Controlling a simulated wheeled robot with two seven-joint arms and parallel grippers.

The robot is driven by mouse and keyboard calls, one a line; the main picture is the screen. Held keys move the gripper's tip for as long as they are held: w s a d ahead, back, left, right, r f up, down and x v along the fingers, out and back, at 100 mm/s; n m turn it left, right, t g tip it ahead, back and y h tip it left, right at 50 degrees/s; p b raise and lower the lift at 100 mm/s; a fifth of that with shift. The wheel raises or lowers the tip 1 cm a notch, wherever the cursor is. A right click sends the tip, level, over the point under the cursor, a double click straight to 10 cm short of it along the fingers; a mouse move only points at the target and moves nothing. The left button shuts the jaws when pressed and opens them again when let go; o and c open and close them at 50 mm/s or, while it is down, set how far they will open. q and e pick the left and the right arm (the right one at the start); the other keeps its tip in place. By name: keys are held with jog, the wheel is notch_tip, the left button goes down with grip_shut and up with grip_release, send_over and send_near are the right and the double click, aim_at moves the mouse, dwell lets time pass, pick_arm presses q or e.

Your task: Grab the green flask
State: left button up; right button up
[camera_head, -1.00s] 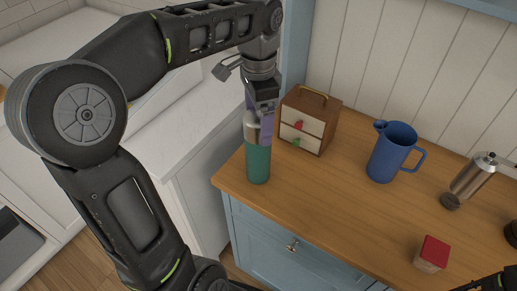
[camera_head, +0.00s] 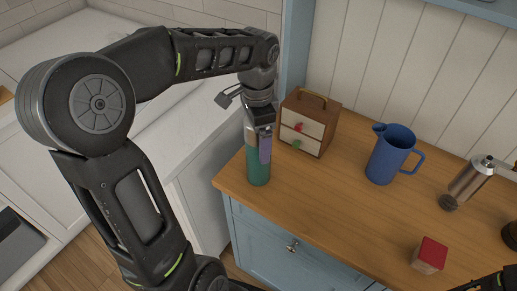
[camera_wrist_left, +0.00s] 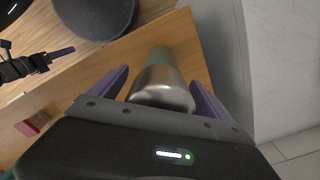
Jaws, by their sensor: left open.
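The green flask (camera_head: 258,172) stands upright near the left end of the wooden counter. Its silver top (camera_wrist_left: 164,92) faces my camera in the left wrist view, with the green body (camera_wrist_left: 160,58) beyond. My left gripper (camera_head: 262,150) is pointing down over the flask from above. In the left wrist view its two purple fingers (camera_wrist_left: 160,95) are spread, one on each side of the flask, with visible gaps. A finger covers part of the flask in the head view. My right gripper (camera_wrist_left: 62,51) shows partly in the left wrist view; its opening is unclear.
A small wooden drawer box (camera_head: 309,124) stands close behind and right of the flask. The counter's left edge (camera_head: 222,174) is close to the flask. The counter's middle is clear.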

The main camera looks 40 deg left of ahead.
dwell(0.4)
pick_arm(q)
jog(key=c, duration=1.9)
